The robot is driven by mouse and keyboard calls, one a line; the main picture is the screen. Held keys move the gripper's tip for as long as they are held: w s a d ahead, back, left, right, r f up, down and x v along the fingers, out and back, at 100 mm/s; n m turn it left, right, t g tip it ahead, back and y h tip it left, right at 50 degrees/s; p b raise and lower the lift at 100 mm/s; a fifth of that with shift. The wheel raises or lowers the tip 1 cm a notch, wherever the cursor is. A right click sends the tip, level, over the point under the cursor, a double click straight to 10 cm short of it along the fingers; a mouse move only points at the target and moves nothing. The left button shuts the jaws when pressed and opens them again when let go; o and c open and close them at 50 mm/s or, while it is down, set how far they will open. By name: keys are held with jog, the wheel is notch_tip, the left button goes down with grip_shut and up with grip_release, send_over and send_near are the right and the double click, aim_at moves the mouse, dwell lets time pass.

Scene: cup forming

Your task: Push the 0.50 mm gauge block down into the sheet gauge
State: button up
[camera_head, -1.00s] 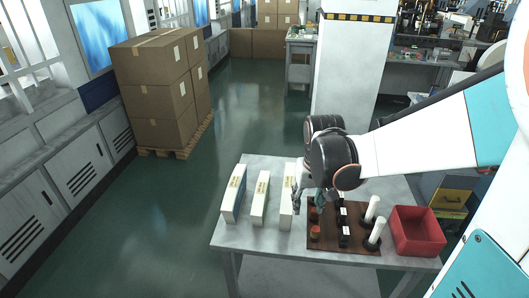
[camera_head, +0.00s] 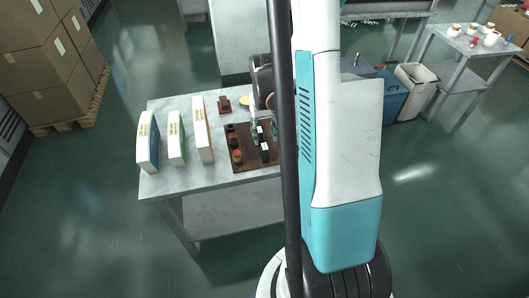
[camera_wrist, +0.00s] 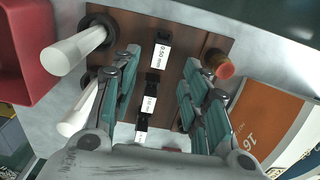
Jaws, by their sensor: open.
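The 0.50 mm gauge block shows in the wrist view by its white "0.50 mm" label (camera_wrist: 161,50), in a black piece at the far end of a row on the brown board (camera_wrist: 198,38). A second labelled black piece (camera_wrist: 149,103) and a third, partly hidden label (camera_wrist: 141,136) lie nearer. I cannot tell how deep the block sits or make out the sheet gauge clearly. My gripper (camera_wrist: 161,60) is open, its teal-padded fingers on either side of the row, nothing visibly held. In the head view my gripper (camera_head: 264,128) is over the board (camera_head: 245,160), partly behind my arm.
White cylinders (camera_wrist: 75,48) on black bases and a red bin (camera_wrist: 24,50) are left in the wrist view. An orange-topped knob (camera_wrist: 224,70) and an orange binder (camera_wrist: 268,118) are right. In the head view, binders (camera_head: 176,138) stand on the grey table (camera_head: 165,104).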

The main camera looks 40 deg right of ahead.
aim_at(265, 146)
jog(key=shift+f+b, duration=1.45)
jog(key=shift+f, duration=1.65)
jog(key=shift+r, duration=0.1)
grip_shut()
